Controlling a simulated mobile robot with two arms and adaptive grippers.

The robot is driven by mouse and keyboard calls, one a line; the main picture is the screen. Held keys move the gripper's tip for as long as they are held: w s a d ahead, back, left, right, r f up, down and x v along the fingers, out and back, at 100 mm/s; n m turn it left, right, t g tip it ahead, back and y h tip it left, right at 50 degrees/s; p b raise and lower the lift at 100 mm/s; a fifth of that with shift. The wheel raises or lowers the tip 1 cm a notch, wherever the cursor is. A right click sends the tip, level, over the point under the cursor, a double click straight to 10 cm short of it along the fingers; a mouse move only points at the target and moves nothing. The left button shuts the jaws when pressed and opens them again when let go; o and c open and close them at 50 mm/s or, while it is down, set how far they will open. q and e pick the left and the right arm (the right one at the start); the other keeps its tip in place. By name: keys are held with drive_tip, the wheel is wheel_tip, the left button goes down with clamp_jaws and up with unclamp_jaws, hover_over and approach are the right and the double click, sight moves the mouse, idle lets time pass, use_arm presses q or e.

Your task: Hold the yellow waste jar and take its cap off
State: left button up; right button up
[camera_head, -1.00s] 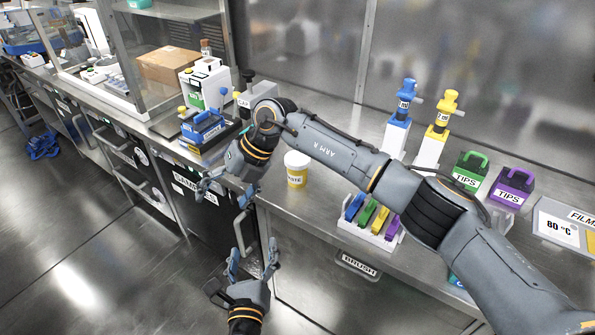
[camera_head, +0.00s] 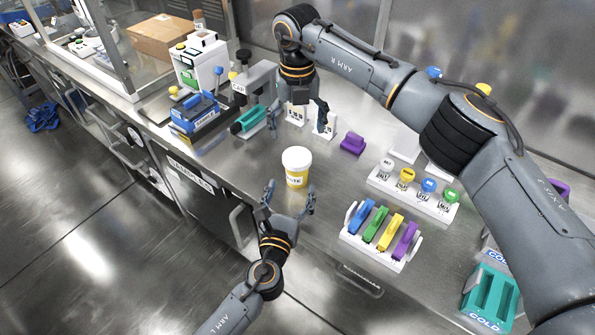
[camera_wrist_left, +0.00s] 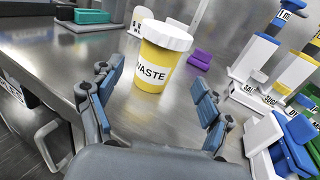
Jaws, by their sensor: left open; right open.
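The yellow waste jar (camera_head: 297,178) stands upright on the steel bench near its front edge, with its white cap (camera_head: 297,157) on. In the left wrist view the jar (camera_wrist_left: 150,75) shows its WASTE label, and the cap (camera_wrist_left: 168,34) sits on top. My left gripper (camera_head: 289,193) is open just in front of the jar, its fingers pointing at it. In the left wrist view its fingers (camera_wrist_left: 155,100) are spread to either side, with the jar beyond them and no contact visible. My right gripper (camera_head: 298,120) is open and empty, above the bench behind the jar, pointing down.
A rack of coloured clips (camera_head: 372,255) stands right of the jar, with a rack of coloured-cap vials (camera_head: 410,195) behind it. A purple block (camera_head: 353,143) lies behind the jar. A blue rack (camera_head: 194,113) is at left. Bench around the jar is clear.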

sight(295, 176)
use_arm(q)
drive_tip(key=x, duration=0.6)
drive_tip(key=shift+w, duration=0.35)
drive_tip(key=shift+w+d, duration=0.1)
drive_tip(key=shift+w, duration=0.35)
use_arm(e)
drive_tip(key=shift+w, duration=0.15)
use_arm(q)
drive_tip(key=shift+c, duration=0.2)
